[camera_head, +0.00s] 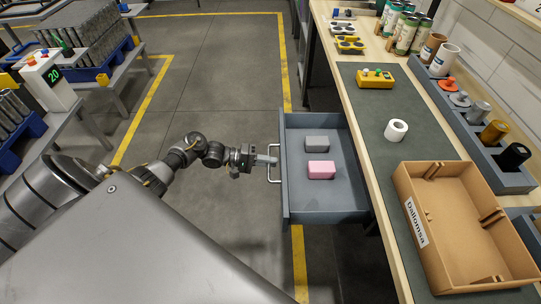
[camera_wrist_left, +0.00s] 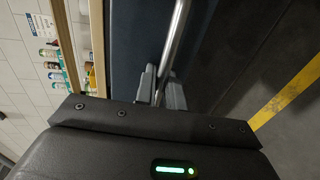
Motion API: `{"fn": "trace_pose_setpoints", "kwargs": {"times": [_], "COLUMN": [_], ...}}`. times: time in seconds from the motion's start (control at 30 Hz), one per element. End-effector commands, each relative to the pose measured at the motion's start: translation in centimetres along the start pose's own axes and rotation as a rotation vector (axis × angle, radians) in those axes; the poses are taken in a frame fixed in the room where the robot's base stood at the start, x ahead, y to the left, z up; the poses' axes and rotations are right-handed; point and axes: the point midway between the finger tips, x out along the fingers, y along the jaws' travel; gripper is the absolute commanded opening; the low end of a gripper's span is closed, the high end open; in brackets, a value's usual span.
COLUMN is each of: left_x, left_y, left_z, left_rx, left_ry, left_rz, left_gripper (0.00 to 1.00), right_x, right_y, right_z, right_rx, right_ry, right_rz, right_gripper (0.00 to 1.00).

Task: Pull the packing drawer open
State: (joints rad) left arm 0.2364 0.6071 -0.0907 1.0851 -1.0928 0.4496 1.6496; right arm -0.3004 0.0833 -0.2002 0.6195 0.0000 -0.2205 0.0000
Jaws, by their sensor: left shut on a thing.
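The packing drawer (camera_head: 345,198) is grey and stands pulled out from under the workbench on the right. A grey block (camera_head: 317,143) and a pink block (camera_head: 321,170) lie inside it. Its metal bar handle (camera_head: 272,162) is on the front panel, facing left. My left gripper (camera_head: 268,160) reaches in from the left and is shut on the handle. In the left wrist view the handle (camera_wrist_left: 178,35) passes between the fingers (camera_wrist_left: 160,88), in front of the dark drawer front (camera_wrist_left: 135,35). My right gripper is not in view.
The bench carries a cardboard box (camera_head: 411,205), a white roll (camera_head: 396,130), a yellow device (camera_head: 375,78) and a rack (camera_head: 455,115) of cans and rolls. Other tables (camera_head: 90,90) stand at the left. The floor (camera_head: 215,80) left of the drawer is clear.

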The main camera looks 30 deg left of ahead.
Motion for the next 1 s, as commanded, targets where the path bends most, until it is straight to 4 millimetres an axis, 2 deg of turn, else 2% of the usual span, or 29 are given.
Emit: {"fn": "trace_pose_setpoints", "kwargs": {"times": [0.17, 0.2, 0.3, 0.63, 0.77, 1.0], "left_x": [0.1, 0.1, 0.2, -0.2, -1.9, -6.8], "left_y": [-0.1, -0.1, -0.1, -0.1, -0.2, -0.3], "left_z": [0.2, 0.2, 0.2, 0.1, 0.1, 0.1], "left_rx": [-0.003, -0.003, -0.003, -0.001, 0.000, -0.002], "left_ry": [-0.005, -0.006, -0.005, -0.003, -0.002, -0.003], "left_rz": [-0.002, -0.002, -0.002, -0.002, -0.005, -0.005], "left_gripper": [0.00, 0.13, 0.25, 0.25, 0.25, 0.25], "right_x": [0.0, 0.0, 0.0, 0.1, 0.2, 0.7], "right_y": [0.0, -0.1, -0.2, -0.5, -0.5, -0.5], "right_z": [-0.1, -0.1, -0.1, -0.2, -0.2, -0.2], "right_rx": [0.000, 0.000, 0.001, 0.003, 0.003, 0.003], "right_ry": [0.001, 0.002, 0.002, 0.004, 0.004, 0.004], "right_rz": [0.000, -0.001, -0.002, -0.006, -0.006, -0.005], "right_gripper": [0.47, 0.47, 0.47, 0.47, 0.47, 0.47]}}
